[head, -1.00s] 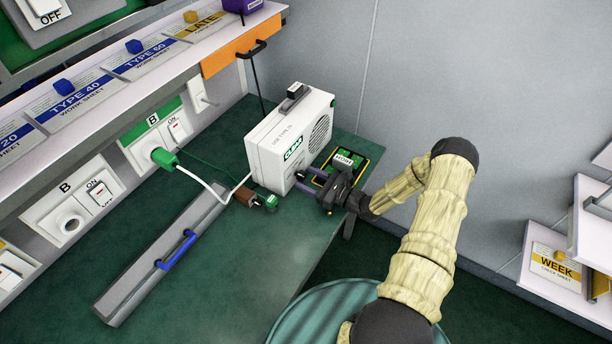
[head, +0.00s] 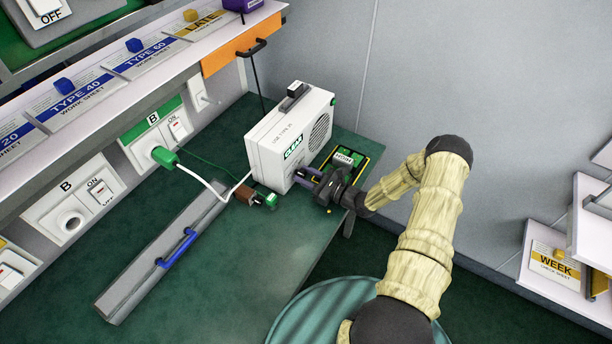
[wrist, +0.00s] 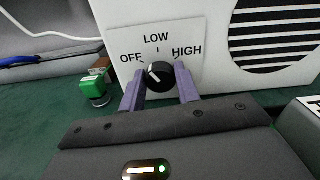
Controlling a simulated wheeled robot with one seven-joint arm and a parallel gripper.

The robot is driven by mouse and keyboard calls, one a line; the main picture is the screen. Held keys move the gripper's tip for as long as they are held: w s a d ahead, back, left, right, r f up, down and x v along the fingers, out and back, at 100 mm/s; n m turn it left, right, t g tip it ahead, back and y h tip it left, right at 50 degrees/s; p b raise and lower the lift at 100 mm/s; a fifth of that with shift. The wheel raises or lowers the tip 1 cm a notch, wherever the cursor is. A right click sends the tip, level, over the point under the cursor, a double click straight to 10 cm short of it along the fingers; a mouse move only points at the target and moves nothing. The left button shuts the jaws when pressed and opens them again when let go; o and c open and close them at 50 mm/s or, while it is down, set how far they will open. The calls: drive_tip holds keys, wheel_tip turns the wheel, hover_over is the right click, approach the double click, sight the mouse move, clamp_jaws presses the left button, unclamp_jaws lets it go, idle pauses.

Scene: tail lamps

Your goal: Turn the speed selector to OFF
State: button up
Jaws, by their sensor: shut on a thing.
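The speed selector is a round black knob (wrist: 160,75) with a white pointer mark, low on the front of a white box-shaped unit (head: 275,142). Its label plate (wrist: 135,42) reads OFF at left, LOW at top and HIGH at right. The white mark slants to the upper left, towards OFF. My gripper (wrist: 159,84) has its two purple fingers on either side of the knob, shut on it. In the head view my gripper (head: 306,180) reaches the unit's front from the right, and the knob is hidden there.
A grey case with a blue handle (head: 178,248) lies at left. The bench's front middle is clear.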

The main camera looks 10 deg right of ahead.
drive_tip(key=shift+n+p, duration=0.6)
drive_tip(key=shift+n, duration=2.2)
drive_tip(key=shift+f, duration=0.1)
drive_tip(key=o, duration=1)
drive_tip(key=b+v, duration=0.3)
drive_tip(key=v, duration=1.4)
drive_tip(key=shift+s+d, duration=0.15)
drive_tip(key=shift+s, duration=0.05)
